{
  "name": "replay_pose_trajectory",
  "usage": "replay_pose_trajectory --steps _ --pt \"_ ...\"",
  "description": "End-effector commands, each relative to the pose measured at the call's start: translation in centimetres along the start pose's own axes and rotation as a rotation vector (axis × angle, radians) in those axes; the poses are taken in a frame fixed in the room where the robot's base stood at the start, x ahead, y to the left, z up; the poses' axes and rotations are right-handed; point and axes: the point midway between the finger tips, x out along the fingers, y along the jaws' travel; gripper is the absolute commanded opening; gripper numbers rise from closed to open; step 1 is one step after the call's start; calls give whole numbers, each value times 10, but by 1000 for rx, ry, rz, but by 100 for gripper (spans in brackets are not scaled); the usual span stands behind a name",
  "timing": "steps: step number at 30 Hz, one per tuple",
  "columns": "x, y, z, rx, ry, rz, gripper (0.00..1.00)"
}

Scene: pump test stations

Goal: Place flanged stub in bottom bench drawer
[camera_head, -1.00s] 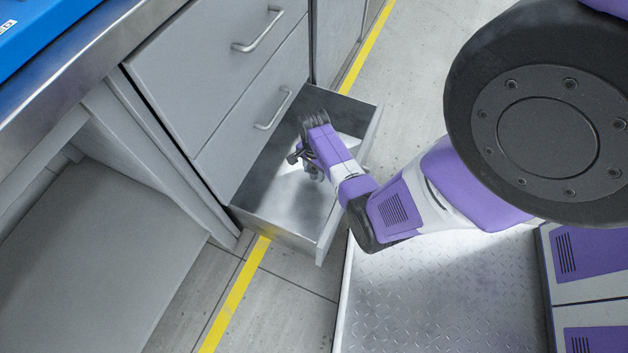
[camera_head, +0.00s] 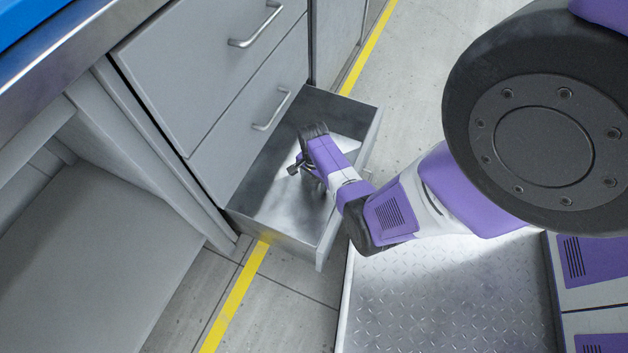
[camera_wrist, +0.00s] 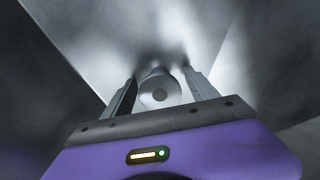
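The bottom bench drawer (camera_head: 268,224) is pulled out and open, with a bare grey metal inside. My gripper (camera_head: 297,168) reaches down into it, near the middle. In the wrist view my gripper (camera_wrist: 161,88) has its two fingers on either side of the flanged stub (camera_wrist: 160,91), a pale round piece with a dark centre. I cannot tell whether the stub touches the drawer floor. In the head view my wrist largely hides the stub.
A closed upper drawer (camera_head: 205,60) with a bar handle is above the open one. The benchtop edge (camera_head: 85,65) runs along the upper left, with an open knee space below. A yellow floor line (camera_head: 238,300) passes under the drawer. Much of the drawer floor is clear.

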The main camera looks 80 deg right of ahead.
Motion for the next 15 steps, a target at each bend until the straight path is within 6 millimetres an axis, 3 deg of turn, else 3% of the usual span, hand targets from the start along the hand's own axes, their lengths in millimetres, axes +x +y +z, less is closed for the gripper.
replay_pose_trajectory --steps 9,15 --pt "-3 0 0 0 0 0 67" --pt "-31 0 0 -1 1 -1 67"
